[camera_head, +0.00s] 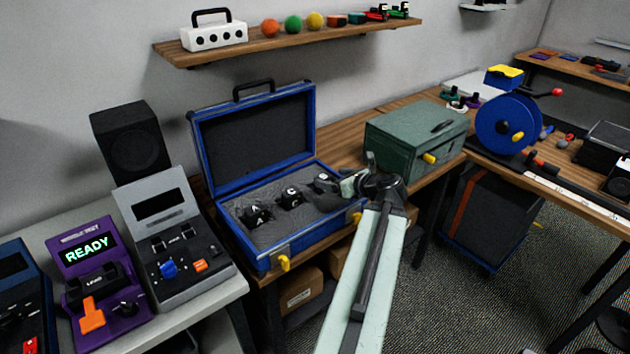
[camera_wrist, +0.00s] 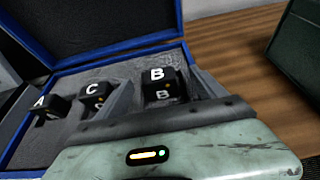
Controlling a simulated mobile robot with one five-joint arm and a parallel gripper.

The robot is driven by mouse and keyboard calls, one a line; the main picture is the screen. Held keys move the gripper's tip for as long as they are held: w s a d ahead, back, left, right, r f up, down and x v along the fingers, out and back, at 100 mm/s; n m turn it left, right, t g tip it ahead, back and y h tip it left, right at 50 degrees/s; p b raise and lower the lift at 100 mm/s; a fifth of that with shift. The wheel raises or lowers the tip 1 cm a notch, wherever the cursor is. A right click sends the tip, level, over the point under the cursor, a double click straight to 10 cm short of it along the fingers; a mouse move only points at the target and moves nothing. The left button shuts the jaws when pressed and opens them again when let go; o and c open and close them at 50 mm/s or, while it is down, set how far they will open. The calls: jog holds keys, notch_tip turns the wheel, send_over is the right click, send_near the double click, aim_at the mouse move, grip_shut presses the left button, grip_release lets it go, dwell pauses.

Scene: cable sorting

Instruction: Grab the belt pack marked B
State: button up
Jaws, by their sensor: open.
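The belt pack marked B (camera_wrist: 157,75) is black with a white letter and stands in the grey foam of the open blue case (camera_head: 227,234). In the wrist view it lies between the two fingers of my gripper (camera_wrist: 165,95), which is open. In the head view the B pack (camera_head: 322,182) is partly hidden by my gripper (camera_head: 340,184), which is over the right end of the case. The belt pack marked C (camera_head: 290,196) and the belt pack marked A (camera_head: 255,214) sit to its left; both also show in the wrist view, C (camera_wrist: 93,90) and A (camera_wrist: 42,107).
The case lid (camera_head: 253,135) stands open behind the packs. A green metal box (camera_head: 405,140) is right of the case on the wooden bench. A grey tester (camera_head: 180,250) and a purple tester (camera_head: 90,275) stand at left. A shelf (camera_head: 290,43) hangs above.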

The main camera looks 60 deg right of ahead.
aim_at(320, 176)
jog(key=b+x, duration=0.1)
jog(key=x, duration=0.3)
jog(key=b+x, duration=0.2)
jog(key=x, duration=0.2)
jog(key=shift+a+f, duration=0.1)
jog(key=shift+a, duration=0.1)
jog(key=c, duration=1.6)
notch_tip(320, 176, up, 10)
jog(key=p, duration=1)
